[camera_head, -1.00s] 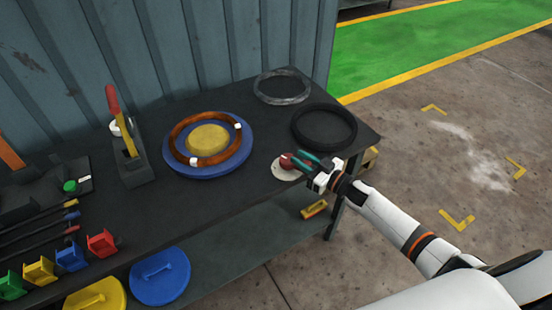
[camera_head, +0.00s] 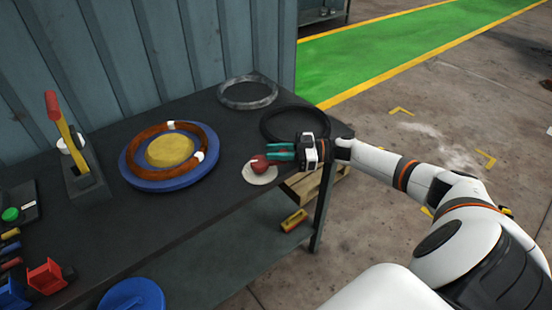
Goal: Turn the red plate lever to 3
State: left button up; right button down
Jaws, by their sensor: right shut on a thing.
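The red plate lever (camera_head: 258,163) sits on a round pale plate (camera_head: 261,178) near the front right of the dark workbench. Its red knob shows to the left of my right gripper (camera_head: 272,155). My right gripper has teal fingers and is shut on the red lever, reaching in from the right. The numbers on the plate are too small to read, and part of the lever is hidden by the fingers. My left gripper is out of view.
A black ring (camera_head: 270,122) lies just behind my right gripper, and a grey ring (camera_head: 248,92) lies farther back. A red-handled lever stand (camera_head: 84,178) is at the far left.

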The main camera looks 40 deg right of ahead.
dwell(0.4)
jog(key=c, duration=1.2)
grip_release()
jog(key=b+v, duration=0.2)
jog(key=v, duration=1)
jog(key=shift+d, duration=0.1)
